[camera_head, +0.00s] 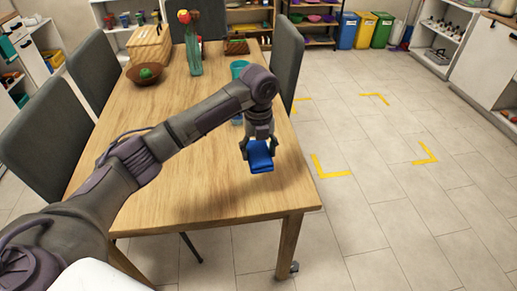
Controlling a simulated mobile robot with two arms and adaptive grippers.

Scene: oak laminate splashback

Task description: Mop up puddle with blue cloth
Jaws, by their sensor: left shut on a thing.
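My left gripper (259,147) is shut on the blue cloth (260,157), a folded-looking blue piece between its fingers. It holds the cloth over the right front part of the wooden table (200,195). I cannot tell whether the cloth touches the tabletop. No puddle can be made out; the arm covers part of the table. My right gripper is not in view.
On the table are a teal cup (238,69), a green vase with flowers (194,58), a brown bowl (145,76) and a wooden box (151,45). Grey chairs (285,61) stand around it. The tiled floor on the right is open.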

